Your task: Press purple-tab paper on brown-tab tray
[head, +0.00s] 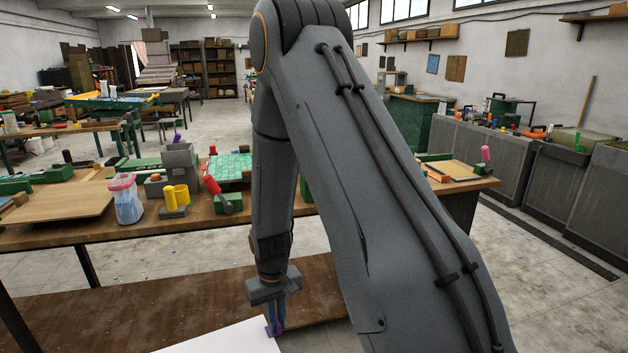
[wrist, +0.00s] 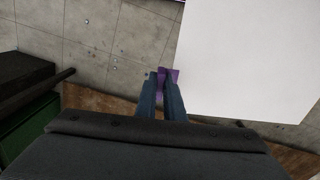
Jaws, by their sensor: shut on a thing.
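My gripper (head: 277,318) points down at the lower middle of the head view. It is shut on the purple tab (head: 268,327) at a corner of the white paper (head: 225,340). In the wrist view, the purple tab (wrist: 169,76) sits between my blue fingertips (wrist: 165,84), and the paper (wrist: 250,60) spreads to the upper right as a flat white sheet. In the head view the paper's lower part is cut off by the frame edge. I cannot pick out a brown-tab tray in either view.
A brown bench top (head: 130,303) lies under and left of my gripper. Behind it a long workbench (head: 80,232) carries a green-tile tray (head: 230,168), a pink-lidded jar (head: 127,203), yellow cups (head: 175,198) and a wooden board (head: 55,202). Bare floor shows in the wrist view (wrist: 90,40).

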